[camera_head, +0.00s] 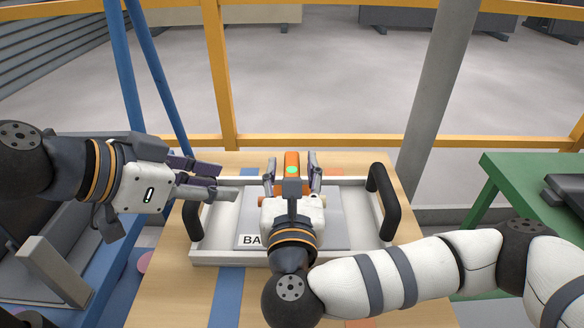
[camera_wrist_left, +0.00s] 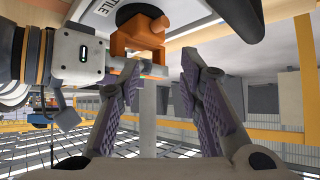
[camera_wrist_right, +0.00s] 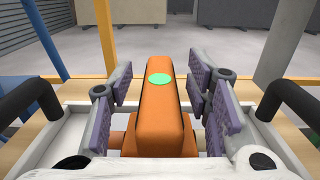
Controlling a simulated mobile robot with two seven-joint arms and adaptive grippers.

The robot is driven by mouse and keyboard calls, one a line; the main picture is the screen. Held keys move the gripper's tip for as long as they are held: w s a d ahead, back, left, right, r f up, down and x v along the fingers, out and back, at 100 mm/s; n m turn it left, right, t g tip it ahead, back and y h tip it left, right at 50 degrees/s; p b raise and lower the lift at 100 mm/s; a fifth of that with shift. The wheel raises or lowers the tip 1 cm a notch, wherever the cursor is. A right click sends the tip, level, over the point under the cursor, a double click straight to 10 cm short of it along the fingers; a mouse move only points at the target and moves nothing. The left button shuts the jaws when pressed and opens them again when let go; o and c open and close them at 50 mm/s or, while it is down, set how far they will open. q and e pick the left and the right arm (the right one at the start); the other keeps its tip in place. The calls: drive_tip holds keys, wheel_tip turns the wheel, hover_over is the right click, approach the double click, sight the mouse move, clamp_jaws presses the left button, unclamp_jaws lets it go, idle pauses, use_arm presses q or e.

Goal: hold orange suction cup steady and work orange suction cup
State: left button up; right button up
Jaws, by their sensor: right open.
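The orange suction cup (camera_head: 292,160) stands on a grey tile in the tray, a green spot on its top. It also shows in the right wrist view (camera_wrist_right: 160,115) and, with a dark disc, in the left wrist view (camera_wrist_left: 138,38). My right gripper (camera_head: 291,168) is open, its fingers on either side of the orange handle with gaps in the right wrist view. My left gripper (camera_head: 228,182) is open and empty, left of the suction cup, near the tray's left side. My right gripper hides the cup's lower part in the head view.
The pale tray (camera_head: 210,257) has black handles at left and right (camera_head: 384,200) and lies on a wooden table (camera_head: 170,285) with blue and orange strips. A yellow rail (camera_head: 355,143) and grey post (camera_head: 440,85) stand behind. A green table (camera_head: 520,165) is at right.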

drive_tip(key=shift+w, duration=0.35)
clamp_jaws()
drive_tip(key=c, duration=0.7)
unclamp_jaws()
drive_tip(key=shift+c, duration=0.2)
clamp_jaws()
